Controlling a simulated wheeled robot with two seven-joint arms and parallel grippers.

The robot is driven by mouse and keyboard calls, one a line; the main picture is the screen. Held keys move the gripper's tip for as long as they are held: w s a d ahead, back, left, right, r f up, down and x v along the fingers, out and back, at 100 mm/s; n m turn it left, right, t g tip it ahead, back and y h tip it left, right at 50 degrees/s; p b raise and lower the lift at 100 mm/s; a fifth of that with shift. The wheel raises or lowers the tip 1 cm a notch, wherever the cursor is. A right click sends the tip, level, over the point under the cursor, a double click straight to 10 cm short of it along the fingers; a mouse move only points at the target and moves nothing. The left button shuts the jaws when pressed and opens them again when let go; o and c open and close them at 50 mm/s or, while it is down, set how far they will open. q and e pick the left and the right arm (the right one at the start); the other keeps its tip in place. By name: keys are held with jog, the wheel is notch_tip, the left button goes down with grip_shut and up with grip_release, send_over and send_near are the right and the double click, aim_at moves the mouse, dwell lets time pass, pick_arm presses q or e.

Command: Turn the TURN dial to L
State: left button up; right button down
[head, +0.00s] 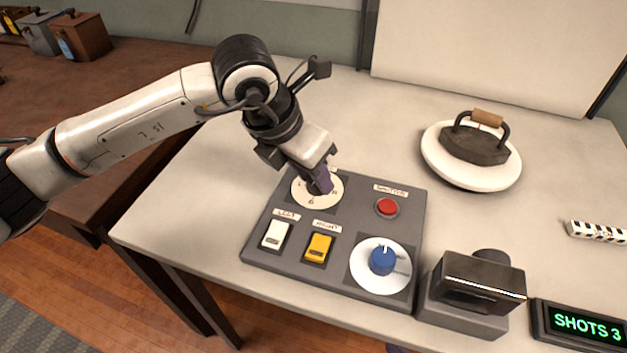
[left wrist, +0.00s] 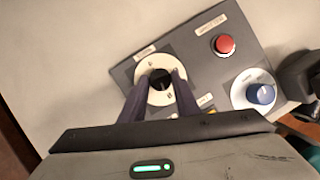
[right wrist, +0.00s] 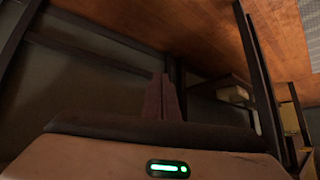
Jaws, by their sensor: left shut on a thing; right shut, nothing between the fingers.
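The TURN dial (head: 306,198) is a cream disc with letters at the upper left of a grey control panel (head: 340,225). An L and an R seem to show on its far side in the head view; its label is mostly hidden. My left gripper (head: 322,182) reaches down onto it from above. In the left wrist view the dial's black knob (left wrist: 160,82) sits between the two purple fingers, which are shut on it. I cannot make out where the knob points. My right gripper (right wrist: 161,95) is shut and empty, away from the panel, below the table.
The panel also has a red button (head: 387,207), a white switch (head: 277,235), a yellow switch (head: 319,247) and a blue knob (head: 382,259). A dark box device (head: 470,290) and a SHOTS display (head: 585,325) stand at right. An iron (head: 475,143) rests on a round white stand.

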pick_arm(q)
jog(key=m+b, duration=0.1)
jog(key=m+g+b, duration=0.1)
jog(key=m, duration=0.1)
jog(key=shift+w+f+m+h+b, duration=0.2)
jog(key=shift+m+h+b, duration=0.1)
jog(key=shift+h+b, duration=0.1)
jog(key=m, duration=0.1)
jog(key=m+g+b, duration=0.1)
jog(key=shift+w+a+r+m, duration=0.1)
jog(key=shift+r+m, duration=0.1)
jog(key=shift+m, duration=0.2)
jog(key=m+g, duration=0.1)
jog(key=m, duration=0.2)
jog(key=shift+w+m+g, duration=0.15)
jog(key=shift+m+g, duration=0.15)
jog(key=shift+g, duration=0.1)
jog(key=m+g, duration=0.1)
jog(key=m, duration=0.2)
jog(key=shift+w+r, duration=0.1)
jog(key=shift+w+m+g, duration=0.1)
jog(key=shift+m+g, duration=0.3)
jog(key=shift+m, duration=0.7)
pick_arm(e)
jog(key=shift+w+a+f, duration=0.25)
jog(key=shift+a+f, duration=0.15)
jog(key=shift+f, duration=0.15)
jog(key=shift+w+a+f, duration=0.2)
jog(key=shift+a+f, duration=0.2)
jog(key=shift+f, duration=0.15)
